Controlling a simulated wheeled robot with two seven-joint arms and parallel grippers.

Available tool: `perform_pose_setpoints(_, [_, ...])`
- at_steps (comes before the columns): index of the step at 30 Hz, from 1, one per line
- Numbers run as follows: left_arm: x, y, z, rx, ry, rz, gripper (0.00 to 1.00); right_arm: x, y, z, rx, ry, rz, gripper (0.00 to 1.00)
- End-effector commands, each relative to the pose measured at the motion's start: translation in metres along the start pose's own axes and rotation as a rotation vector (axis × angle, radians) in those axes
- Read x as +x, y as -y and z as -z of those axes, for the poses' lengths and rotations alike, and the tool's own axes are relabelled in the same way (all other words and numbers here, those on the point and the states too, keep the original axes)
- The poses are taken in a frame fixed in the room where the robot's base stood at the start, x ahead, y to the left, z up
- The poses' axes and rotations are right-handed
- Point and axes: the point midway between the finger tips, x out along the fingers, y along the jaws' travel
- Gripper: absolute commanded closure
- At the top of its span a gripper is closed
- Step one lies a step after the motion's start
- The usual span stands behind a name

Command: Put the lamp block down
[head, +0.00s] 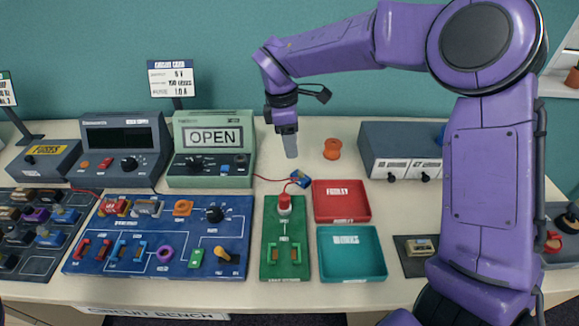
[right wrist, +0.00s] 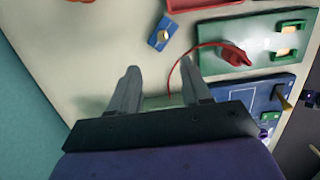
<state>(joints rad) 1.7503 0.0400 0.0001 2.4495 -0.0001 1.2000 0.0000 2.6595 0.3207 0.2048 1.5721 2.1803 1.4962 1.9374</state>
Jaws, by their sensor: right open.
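My right gripper (head: 290,150) hangs over the bench, in front of the wall and right of the meter reading OPEN. In the right wrist view its two fingers (right wrist: 161,88) are apart with nothing between them. A small blue block (head: 300,178) with a pale round part lies on the bench below the gripper, near the red tray; it also shows in the right wrist view (right wrist: 158,33), beyond the fingertips and not touched. No label tells me whether this is the lamp block. Another beige-topped block (head: 421,247) sits on a dark pad at the right. My left gripper is not seen.
The green board (head: 270,235) with a red probe (head: 284,203) stands beside the red tray (head: 341,215) and teal tray (head: 369,276). A red lead crosses the bench near the blue block. An orange spool (head: 332,148) stands behind. The blue circuit board (head: 190,262) is at left.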

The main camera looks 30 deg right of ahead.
Motion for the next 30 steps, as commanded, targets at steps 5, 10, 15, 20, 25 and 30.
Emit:
perform_pose_setpoints(5, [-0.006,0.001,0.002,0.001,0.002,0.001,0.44,0.030,-0.001,-0.003,0.003,0.004,0.005,0.52])
perform_pose_setpoints(10, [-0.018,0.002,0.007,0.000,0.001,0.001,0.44,0.053,-0.006,-0.004,0.003,0.008,0.010,0.52])
perform_pose_setpoints(15, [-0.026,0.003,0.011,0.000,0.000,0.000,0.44,0.084,-0.008,-0.004,0.002,0.007,0.008,0.52])
perform_pose_setpoints(20, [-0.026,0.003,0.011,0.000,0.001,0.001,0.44,0.092,-0.008,-0.004,0.003,0.004,0.006,0.52])
perform_pose_setpoints(25, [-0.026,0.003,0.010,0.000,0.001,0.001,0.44,0.092,-0.008,-0.004,0.002,0.005,0.006,0.69])
perform_pose_setpoints(30, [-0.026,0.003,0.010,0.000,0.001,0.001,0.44,0.092,-0.008,-0.004,0.002,0.005,0.006,1.00])
